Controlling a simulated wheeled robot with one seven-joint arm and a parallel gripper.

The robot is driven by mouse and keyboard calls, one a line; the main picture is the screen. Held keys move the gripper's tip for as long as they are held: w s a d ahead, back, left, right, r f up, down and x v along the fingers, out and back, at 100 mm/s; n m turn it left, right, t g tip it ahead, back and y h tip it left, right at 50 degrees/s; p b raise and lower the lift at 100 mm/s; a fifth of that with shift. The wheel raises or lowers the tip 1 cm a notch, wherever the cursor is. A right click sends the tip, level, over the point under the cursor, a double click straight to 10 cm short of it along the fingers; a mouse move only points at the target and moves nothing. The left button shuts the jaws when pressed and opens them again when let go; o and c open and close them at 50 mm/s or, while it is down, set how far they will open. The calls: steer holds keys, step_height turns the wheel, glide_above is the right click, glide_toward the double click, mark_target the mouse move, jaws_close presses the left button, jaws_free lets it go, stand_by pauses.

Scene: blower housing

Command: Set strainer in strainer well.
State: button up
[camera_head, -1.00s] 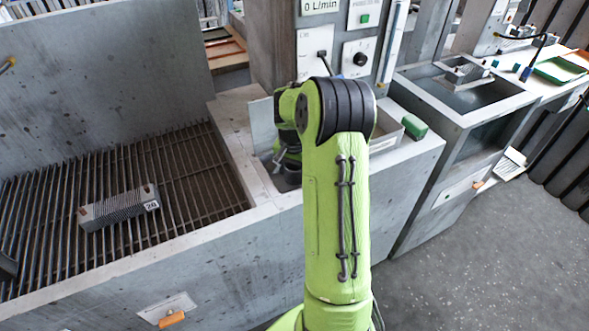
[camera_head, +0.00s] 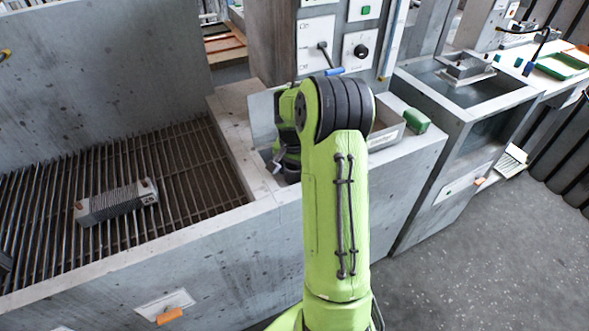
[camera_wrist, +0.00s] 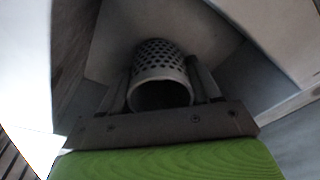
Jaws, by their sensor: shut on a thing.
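The strainer (camera_wrist: 160,58) is a grey perforated cylinder with an open round end, seen in the wrist view. My gripper (camera_wrist: 163,88) is shut on it, with one dark finger on each side. Around and beyond the strainer are grey, plain walls and a flat surface that look like the inside of a recess; I cannot tell whether the strainer touches them. In the head view my wrist reaches down into an opening (camera_head: 268,157) in the grey counter. My arm hides the gripper, the strainer and most of that opening there. I cannot make out the strainer well itself.
A slatted grate (camera_head: 190,165) with a finned block (camera_head: 117,203) on it lies left. A panel with knobs (camera_head: 358,52) stands behind my arm. A green object (camera_head: 416,120) sits on the counter to the right, and an open tank (camera_head: 470,85) stands beyond it.

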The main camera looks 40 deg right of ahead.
steer(key=shift+f, duration=0.15)
steer(key=o, duration=1.2)
step_height(320, 180, up, 16)
steer(key=s+a+p, duration=0.1)
steer(key=p, duration=0.3)
steer(key=shift+a+f+p, duration=0.2)
steer(key=shift+a+p, duration=0.1)
